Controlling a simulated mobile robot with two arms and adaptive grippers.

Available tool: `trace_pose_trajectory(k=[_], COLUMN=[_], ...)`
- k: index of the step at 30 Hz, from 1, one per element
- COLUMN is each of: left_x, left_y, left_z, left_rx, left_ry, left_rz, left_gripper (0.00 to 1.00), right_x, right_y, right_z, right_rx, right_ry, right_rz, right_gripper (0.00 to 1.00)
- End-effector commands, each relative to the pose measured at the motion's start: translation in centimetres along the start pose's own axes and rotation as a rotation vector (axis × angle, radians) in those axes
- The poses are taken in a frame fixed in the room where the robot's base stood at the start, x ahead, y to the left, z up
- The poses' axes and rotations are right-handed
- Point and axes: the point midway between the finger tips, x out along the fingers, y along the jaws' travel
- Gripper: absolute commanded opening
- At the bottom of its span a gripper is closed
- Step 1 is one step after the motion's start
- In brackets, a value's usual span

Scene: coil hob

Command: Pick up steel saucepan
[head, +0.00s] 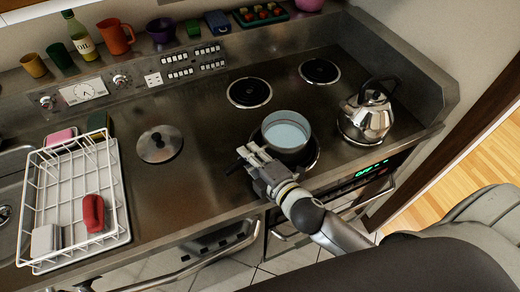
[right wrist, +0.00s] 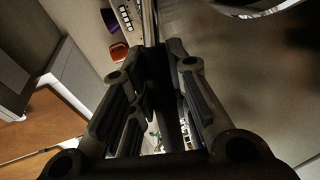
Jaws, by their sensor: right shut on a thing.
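The steel saucepan (head: 287,131) stands upright on the front coil of the hob in the head view, with a pale bluish inside. My right gripper (head: 254,158) is at the pan's front left side, low beside its wall. It is shut on the saucepan's handle, which is mostly hidden by the fingers in the head view. In the right wrist view a dark bar (right wrist: 160,75) lies between the fingers. The pan looks level and still over the coil; I cannot tell any gap beneath it. My left gripper is not in view.
A shiny kettle (head: 369,112) stands close on the right. Two bare coils (head: 249,92) (head: 319,71) are behind. A lid (head: 159,144) lies on the counter left, beside a white dish rack (head: 128,232). Counter between lid and pan is clear.

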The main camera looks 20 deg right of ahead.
Motion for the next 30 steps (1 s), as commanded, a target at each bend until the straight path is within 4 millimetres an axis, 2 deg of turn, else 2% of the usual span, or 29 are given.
trace_pose_trajectory(k=[8,15,30], left_x=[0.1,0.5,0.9], left_y=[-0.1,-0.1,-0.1], left_z=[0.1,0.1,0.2], left_rx=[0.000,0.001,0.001], left_ry=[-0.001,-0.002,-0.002], left_rz=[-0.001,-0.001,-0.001], left_gripper=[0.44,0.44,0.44], right_x=[-0.1,-0.6,-5.8], right_y=[1.0,3.2,7.2], right_z=[-0.1,-0.3,-1.7], right_rx=[-0.002,-0.005,-0.002], right_ry=[0.002,0.002,0.002], right_rz=[0.005,0.009,0.006], right_gripper=[0.00,0.00,0.00])
